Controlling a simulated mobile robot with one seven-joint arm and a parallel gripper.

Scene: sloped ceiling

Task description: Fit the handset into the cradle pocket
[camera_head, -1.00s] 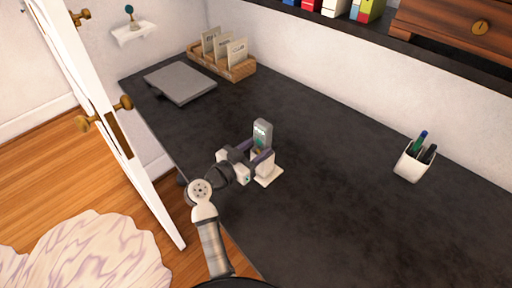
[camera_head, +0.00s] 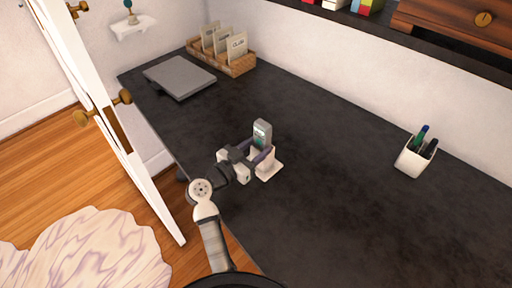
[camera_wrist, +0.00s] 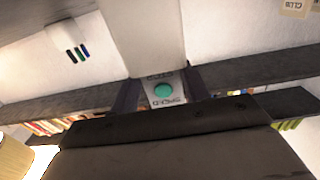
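The handset (camera_head: 262,133) is a small grey upright block with a dark green screen. It stands over the white cradle (camera_head: 270,171) on the dark desk. My gripper (camera_head: 257,150) reaches in from the left with one dark finger on each side of the handset. In the wrist view, the handset face with a green disc (camera_wrist: 163,91) shows between the two fingers (camera_wrist: 163,97), which appear to press its sides. The pale cradle column (camera_wrist: 148,35) meets the handset's edge there. My fingers and the cradle wall hide the handset's lower end, so I cannot tell how deep it sits.
A white pen cup (camera_head: 413,160) stands at the right. A grey closed laptop-like slab (camera_head: 180,77) and a wooden card holder (camera_head: 213,60) lie at the back left. An open white door (camera_head: 110,130) is left of the desk. The desk (camera_head: 340,210) around the cradle is clear.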

